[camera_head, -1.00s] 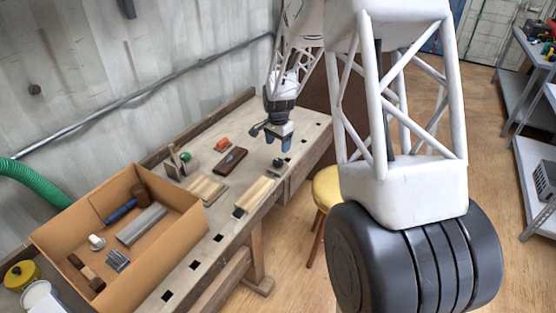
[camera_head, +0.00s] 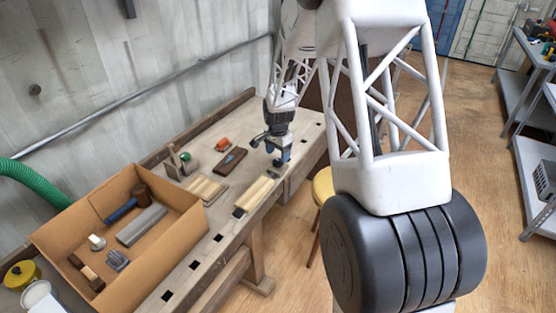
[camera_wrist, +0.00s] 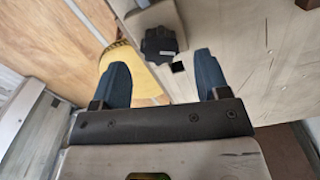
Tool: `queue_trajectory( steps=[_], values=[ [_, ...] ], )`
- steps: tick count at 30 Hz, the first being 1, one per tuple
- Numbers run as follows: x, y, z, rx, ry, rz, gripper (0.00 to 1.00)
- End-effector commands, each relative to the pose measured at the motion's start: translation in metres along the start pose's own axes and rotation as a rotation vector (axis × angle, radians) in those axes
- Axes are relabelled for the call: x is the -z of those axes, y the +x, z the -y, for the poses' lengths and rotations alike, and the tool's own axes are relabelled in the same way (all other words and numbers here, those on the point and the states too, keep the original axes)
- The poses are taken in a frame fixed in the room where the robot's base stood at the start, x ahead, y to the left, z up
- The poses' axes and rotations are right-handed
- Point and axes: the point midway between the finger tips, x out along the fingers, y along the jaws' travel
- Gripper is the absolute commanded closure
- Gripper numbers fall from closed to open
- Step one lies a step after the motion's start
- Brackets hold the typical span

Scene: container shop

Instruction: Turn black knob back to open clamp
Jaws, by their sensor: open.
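The black knob (camera_wrist: 160,42) has a lobed outline and a small pale label. In the wrist view it lies just beyond the gap between my fingertips, against a pale wooden part at the bench edge. It also shows in the head view as a small dark shape (camera_head: 277,163) directly below my gripper (camera_head: 277,155). My gripper also shows in the wrist view (camera_wrist: 159,60), with its two blue fingers apart and nothing between them. I cannot tell whether a finger touches the knob. The clamp's jaws are not clearly visible.
The workbench (camera_head: 225,222) holds pale wood pieces (camera_head: 257,191), a dark brown block (camera_head: 231,160) and a wooden item with a green top (camera_head: 184,158). A cardboard box (camera_head: 165,270) of tools stands at its near end. A yellow stool (camera_head: 323,186) stands close beside the bench.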

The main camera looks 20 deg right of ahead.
Motion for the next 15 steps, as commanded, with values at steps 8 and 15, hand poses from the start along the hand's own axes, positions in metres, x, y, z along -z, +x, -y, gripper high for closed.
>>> queue_trajectory(
  steps=[8, 15],
  values=[
    [0.000, 0.026, -0.001, -0.002, 0.000, 0.001, 0.31],
    [0.000, 0.033, -0.001, -0.001, 0.000, 0.001, 0.31]
  ],
)
